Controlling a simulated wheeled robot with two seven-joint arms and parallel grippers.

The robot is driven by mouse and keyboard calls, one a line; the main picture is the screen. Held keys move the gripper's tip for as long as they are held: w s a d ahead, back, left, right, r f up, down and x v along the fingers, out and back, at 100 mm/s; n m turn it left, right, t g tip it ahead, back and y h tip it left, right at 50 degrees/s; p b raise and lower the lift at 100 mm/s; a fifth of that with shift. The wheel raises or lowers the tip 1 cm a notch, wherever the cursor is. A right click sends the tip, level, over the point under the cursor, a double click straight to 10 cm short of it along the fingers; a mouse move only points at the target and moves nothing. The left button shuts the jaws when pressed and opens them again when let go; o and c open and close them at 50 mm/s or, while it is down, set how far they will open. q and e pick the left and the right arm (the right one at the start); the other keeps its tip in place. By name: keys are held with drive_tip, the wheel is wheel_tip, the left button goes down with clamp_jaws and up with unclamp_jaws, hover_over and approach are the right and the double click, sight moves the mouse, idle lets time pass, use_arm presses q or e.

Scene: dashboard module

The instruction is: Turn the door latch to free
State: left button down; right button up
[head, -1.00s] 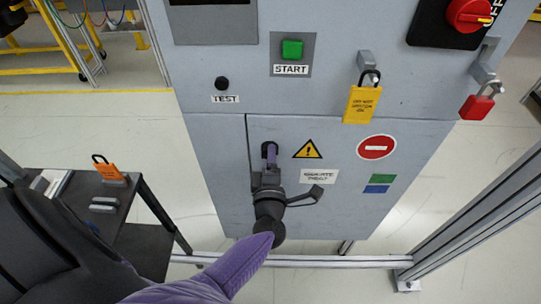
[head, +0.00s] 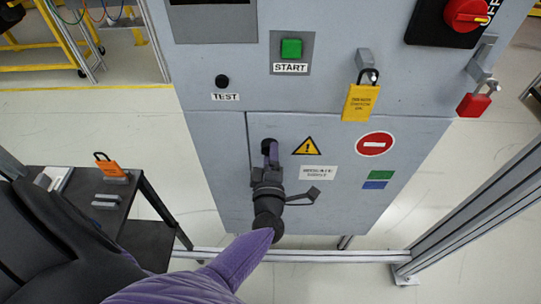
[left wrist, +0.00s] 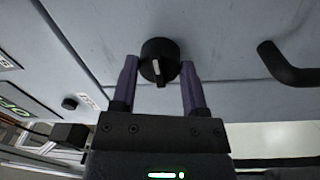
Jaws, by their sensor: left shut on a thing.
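The door latch is a round black knob with a white pointer mark, seen in the left wrist view (left wrist: 160,60) on the grey cabinet door (head: 340,215). In the head view only its dark edge (head: 268,143) shows above my fingers. My left gripper (head: 270,158) reaches up to it from below. In the left wrist view its two purple fingers (left wrist: 159,82) stand on either side of the knob and are shut on it. The white mark points roughly toward the gripper's palm in that view. My right gripper is not in view.
A black handle (left wrist: 287,66) sticks out from the door near the knob. Above the door are the TEST button (head: 222,82), green START button (head: 291,48) and a yellow-tagged padlock (head: 361,100). A dark side table (head: 95,185) holds an orange padlock (head: 110,167).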

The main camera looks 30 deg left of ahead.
use_arm(q)
drive_tip(key=shift+c, duration=0.5)
unclamp_jaws()
drive_tip(key=p+v, duration=0.1)
drive_tip(key=v, duration=0.9)
drive_tip(key=shift+f, duration=0.1)
